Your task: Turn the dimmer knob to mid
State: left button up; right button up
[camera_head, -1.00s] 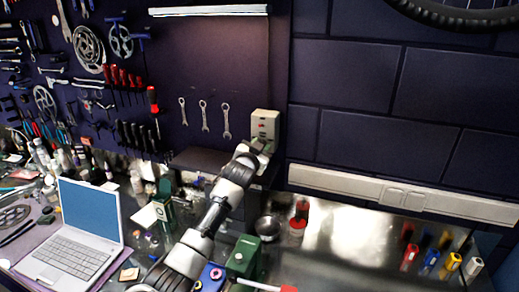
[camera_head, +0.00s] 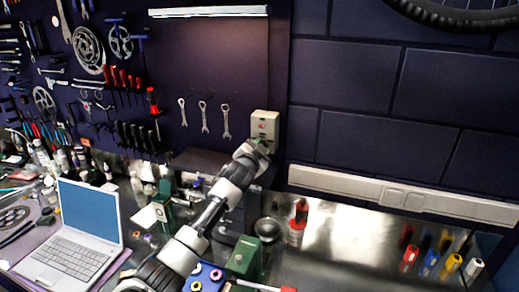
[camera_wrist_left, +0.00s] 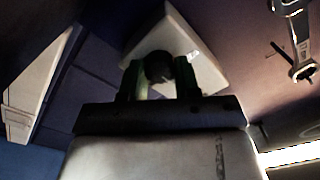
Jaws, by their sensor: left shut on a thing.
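A beige box (camera_head: 264,123) is fixed to the dark wall, right of three hanging wrenches. A small red spot shows on its front. My left gripper (camera_head: 262,147) reaches its lower front. In the left wrist view the dark round dimmer knob (camera_wrist_left: 159,66) sits between the two fingers of my left gripper (camera_wrist_left: 160,75), with the pale box (camera_wrist_left: 180,38) behind it. The gripper is shut on the knob. The knob's pointer or marks cannot be made out. In the head view the gripper and wrist hide the knob. My right gripper is not in view.
A lamp bar (camera_head: 208,11) is mounted above the wrenches (camera_head: 204,117). A pale cable trunking (camera_head: 400,195) runs along the wall to the right. Below my left arm, a green box (camera_head: 243,257) and a metal bowl (camera_head: 269,229) stand on the bench. An open laptop (camera_head: 88,211) is at left.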

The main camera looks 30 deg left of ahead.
pick_arm(q)
jog(key=o, duration=0.9)
jog(key=b+v, duration=0.4)
jog(key=v, duration=0.6)
jog(key=shift+s, duration=0.4)
jog(key=shift+f, duration=0.1)
